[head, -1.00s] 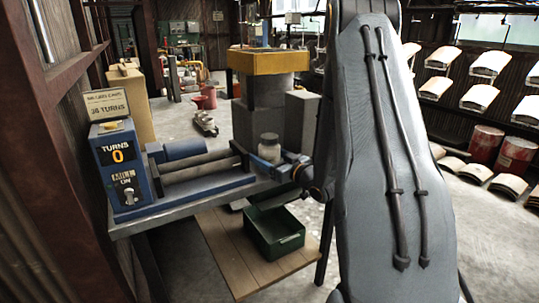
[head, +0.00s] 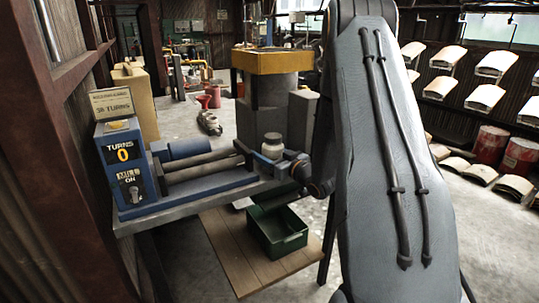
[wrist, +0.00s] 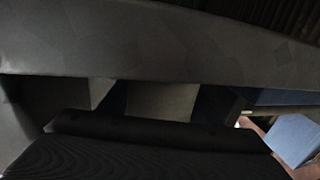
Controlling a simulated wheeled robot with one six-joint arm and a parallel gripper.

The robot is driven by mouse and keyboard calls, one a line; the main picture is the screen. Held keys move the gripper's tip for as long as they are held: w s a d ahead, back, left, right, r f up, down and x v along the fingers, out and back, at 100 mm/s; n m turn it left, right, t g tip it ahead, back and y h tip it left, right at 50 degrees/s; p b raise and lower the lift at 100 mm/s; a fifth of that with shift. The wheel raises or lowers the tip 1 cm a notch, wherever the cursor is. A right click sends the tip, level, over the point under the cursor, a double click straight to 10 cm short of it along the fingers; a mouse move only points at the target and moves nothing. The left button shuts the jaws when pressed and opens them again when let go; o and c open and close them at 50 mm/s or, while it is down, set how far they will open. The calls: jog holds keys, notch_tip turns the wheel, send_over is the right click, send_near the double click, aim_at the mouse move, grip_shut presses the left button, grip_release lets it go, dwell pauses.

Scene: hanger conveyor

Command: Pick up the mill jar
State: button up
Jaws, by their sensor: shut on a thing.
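The mill jar (head: 272,146) is a small pale jar with a lid. It stands upright in the head view, at the right end of the blue roller mill (head: 190,178). My gripper (head: 276,161) is at the jar's lower part and is shut on it. The fingers are small and partly dark there, so their exact contact is hard to see. In the wrist view a dark ribbed finger fills the bottom and a broad grey surface crosses the top; I cannot make out the jar clearly there.
The mill's control box (head: 124,165) reads TURNS 0, with a sign (head: 111,103) above it. A green bin (head: 278,231) sits on a low wooden board (head: 225,250) below. A yellow-topped column (head: 272,61) stands behind the jar. Pale curved panels hang at right.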

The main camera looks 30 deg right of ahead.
jog(key=shift+r, duration=0.2)
jog(key=shift+a+r, duration=0.1)
jog(key=shift+r, duration=0.05)
notch_tip(320, 180, up, 11)
jog(key=shift+s+r+b, duration=0.1)
jog(key=shift+r+b, duration=0.1)
jog(key=shift+b, duration=0.2)
jog(key=s+a+p, duration=0.7)
jog(key=s+a, duration=0.6)
jog(key=a, duration=0.1)
jog(key=shift+a+f+p, duration=0.15)
jog(key=shift+a+p, duration=0.2)
jog(key=shift+p, duration=0.05)
jog(key=shift+f, duration=0.1)
